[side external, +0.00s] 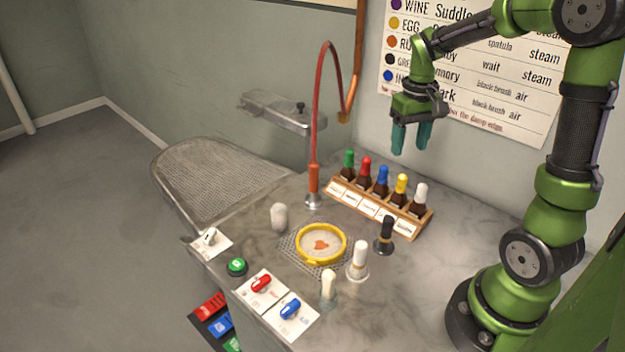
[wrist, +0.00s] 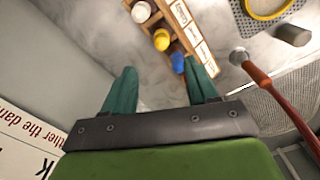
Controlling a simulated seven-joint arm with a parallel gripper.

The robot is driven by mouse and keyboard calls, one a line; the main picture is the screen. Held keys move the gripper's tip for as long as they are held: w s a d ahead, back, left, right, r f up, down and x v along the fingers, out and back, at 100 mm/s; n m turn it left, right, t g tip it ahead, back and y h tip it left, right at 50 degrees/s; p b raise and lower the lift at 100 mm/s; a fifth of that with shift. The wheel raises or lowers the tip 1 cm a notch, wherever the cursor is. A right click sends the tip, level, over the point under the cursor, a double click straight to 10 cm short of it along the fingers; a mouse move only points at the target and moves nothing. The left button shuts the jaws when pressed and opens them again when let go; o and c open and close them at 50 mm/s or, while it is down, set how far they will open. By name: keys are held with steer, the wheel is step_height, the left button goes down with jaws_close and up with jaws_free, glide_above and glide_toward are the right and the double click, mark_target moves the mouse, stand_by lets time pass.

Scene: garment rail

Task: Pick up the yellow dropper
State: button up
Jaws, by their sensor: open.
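The yellow dropper (side external: 400,186) is a dark bottle with a yellow top, upright in a wooden rack (side external: 340,193) of droppers. It stands between the blue dropper (side external: 381,178) and the white dropper (side external: 419,196). In the wrist view the yellow dropper's top (wrist: 161,40) shows between and beyond my fingertips. My gripper (side external: 411,139) is open and empty, with teal fingers pointing down, in the air above the rack. In the wrist view my gripper (wrist: 165,80) spans the lower half, and the blue dropper (wrist: 178,62) is near its right finger.
Green (side external: 348,160) and red (side external: 365,168) droppers share the rack. A red hose (side external: 316,120) arches up left of it. A black-handled brush (side external: 385,230) stands in front. A yellow hoop (side external: 321,244) lies on a mesh mat. Bare marble shows behind the rack.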

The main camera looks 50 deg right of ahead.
mark_target(403, 175)
steer(key=f, duration=0.9)
steer(key=shift+s+a+f, duration=0.1)
steer(key=shift+a+f, duration=0.15)
steer(key=shift+f, duration=0.15)
jaws_close()
